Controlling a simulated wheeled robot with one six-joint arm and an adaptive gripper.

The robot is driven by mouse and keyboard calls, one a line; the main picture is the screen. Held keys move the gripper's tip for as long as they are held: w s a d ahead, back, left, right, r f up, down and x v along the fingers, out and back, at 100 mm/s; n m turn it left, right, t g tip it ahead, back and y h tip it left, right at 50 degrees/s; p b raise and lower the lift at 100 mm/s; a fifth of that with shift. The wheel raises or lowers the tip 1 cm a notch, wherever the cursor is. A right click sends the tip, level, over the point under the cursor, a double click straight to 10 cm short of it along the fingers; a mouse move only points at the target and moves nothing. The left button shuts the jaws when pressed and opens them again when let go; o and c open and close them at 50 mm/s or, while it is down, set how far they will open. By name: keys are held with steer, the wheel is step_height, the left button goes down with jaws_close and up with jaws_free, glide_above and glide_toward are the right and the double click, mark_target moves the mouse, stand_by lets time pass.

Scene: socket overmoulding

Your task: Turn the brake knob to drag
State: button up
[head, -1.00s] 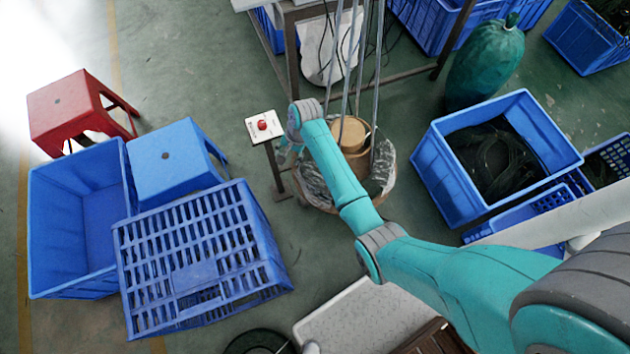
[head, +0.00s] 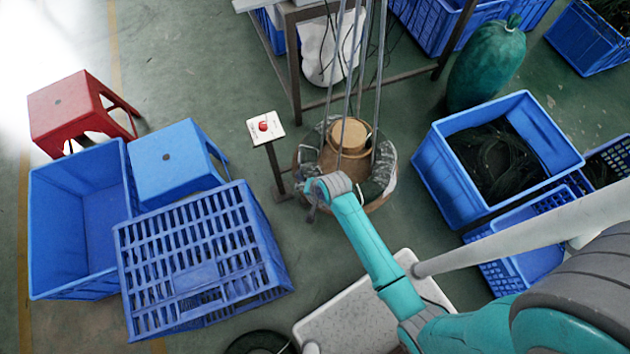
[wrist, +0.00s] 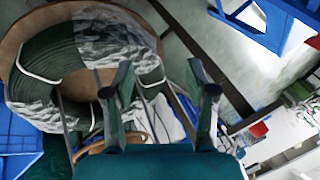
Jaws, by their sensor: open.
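The brake knob (head: 263,126) is a small red knob on a white square plate (head: 275,119). The plate tops a dark post beside the cable coil, left of centre in the head view. Its setting and any markings are too small to read. My gripper (head: 311,200) is below and right of the plate in the picture, clear of the knob. In the wrist view my gripper (wrist: 160,73) has its two fingers spread with nothing between them. I cannot make out the knob for sure in the wrist view.
A wrapped coil (wrist: 50,60) on a round base stands near my gripper, with upright metal rods (head: 380,80) above it. Blue crates (head: 200,262), a blue stool (head: 172,160) and a red stool (head: 65,105) fill the left. Another blue crate (head: 445,175) stands right.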

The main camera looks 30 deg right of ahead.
steer(key=shift+n+t+h, duration=0.3)
steer(key=shift+n+t, duration=0.1)
steer(key=shift+t, duration=0.3)
steer(key=shift+s+r, duration=0.15)
steer(key=shift+s, duration=0.95)
steer(key=shift+s+r, duration=0.15)
steer(key=shift+s, duration=0.9)
steer(key=shift+s, duration=0.1)
steer(key=s+r+n+t, duration=0.2)
steer(key=s+r, duration=0.3)
steer(key=s, duration=0.3)
steer(key=s+r+n+t, duration=0.2)
steer(key=s+r, duration=0.4)
steer(key=s, duration=0.2)
steer(key=s+r+n+t, duration=0.2)
steer(key=s+r, duration=0.3)
steer(key=r, duration=0.6)
steer(key=s+a+r+n+t, duration=0.1)
steer(key=s+r, duration=0.4)
steer(key=r, duration=0.6)
steer(key=shift+s+a+n+t+h, duration=0.25)
steer(key=shift+s+n+t+h, duration=0.1)
steer(key=shift+n+t, duration=0.25)
steer(key=shift+r, duration=0.1)
steer(key=shift+c, duration=0.3)
